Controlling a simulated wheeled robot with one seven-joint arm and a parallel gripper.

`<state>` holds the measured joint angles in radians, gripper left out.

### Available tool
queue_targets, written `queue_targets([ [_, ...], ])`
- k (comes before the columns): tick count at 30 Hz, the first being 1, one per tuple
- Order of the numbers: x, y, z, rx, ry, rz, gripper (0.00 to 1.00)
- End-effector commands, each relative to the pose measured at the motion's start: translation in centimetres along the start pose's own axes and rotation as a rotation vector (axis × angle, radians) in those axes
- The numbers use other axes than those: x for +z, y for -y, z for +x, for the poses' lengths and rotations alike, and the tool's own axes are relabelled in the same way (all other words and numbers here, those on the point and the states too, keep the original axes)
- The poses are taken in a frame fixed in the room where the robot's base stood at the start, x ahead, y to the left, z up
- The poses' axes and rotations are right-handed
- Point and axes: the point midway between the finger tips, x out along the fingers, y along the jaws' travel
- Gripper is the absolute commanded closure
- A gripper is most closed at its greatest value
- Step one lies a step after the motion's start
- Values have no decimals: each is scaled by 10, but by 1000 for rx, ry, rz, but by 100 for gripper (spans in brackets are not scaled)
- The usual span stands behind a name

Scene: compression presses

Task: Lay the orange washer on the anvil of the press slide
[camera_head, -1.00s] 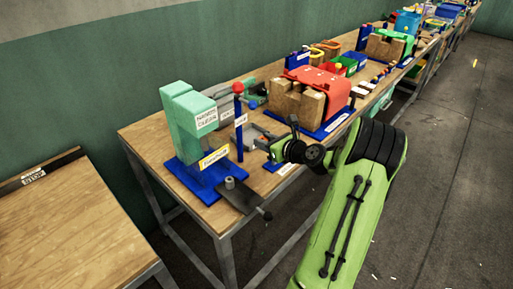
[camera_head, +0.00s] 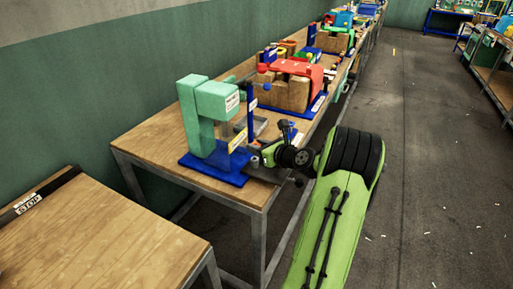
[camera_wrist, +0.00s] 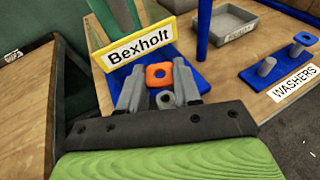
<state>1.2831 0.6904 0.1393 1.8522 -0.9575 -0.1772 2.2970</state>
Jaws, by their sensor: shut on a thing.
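The orange washer (camera_wrist: 158,76) is between the fingertips of my gripper (camera_wrist: 159,82) in the wrist view. My gripper is shut on it. A grey ring-topped post, the anvil (camera_wrist: 165,99), shows between the fingers, just below the washer in the picture; I cannot tell the height gap. In the head view the anvil (camera_head: 254,162) stands on the dark slide plate (camera_head: 262,174) in front of the green press (camera_head: 205,112). My gripper (camera_head: 262,152) is beside it there, and the washer cannot be made out. The yellow-framed Bexholt sign (camera_wrist: 138,44) is on the press.
A red press (camera_head: 292,72) stands farther along the bench.

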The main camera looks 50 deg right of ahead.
Motion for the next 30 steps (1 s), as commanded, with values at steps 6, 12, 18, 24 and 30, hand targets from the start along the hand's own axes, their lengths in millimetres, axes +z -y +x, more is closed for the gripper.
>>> queue_targets([
  [6,3,0,-1,4,0,-1,95],
  [12,-19,0,6,5,0,0,95],
  [18,-36,0,11,5,1,-1,95],
  [24,-45,0,14,5,-1,-1,95],
  [30,-49,0,14,5,-8,1,95],
])
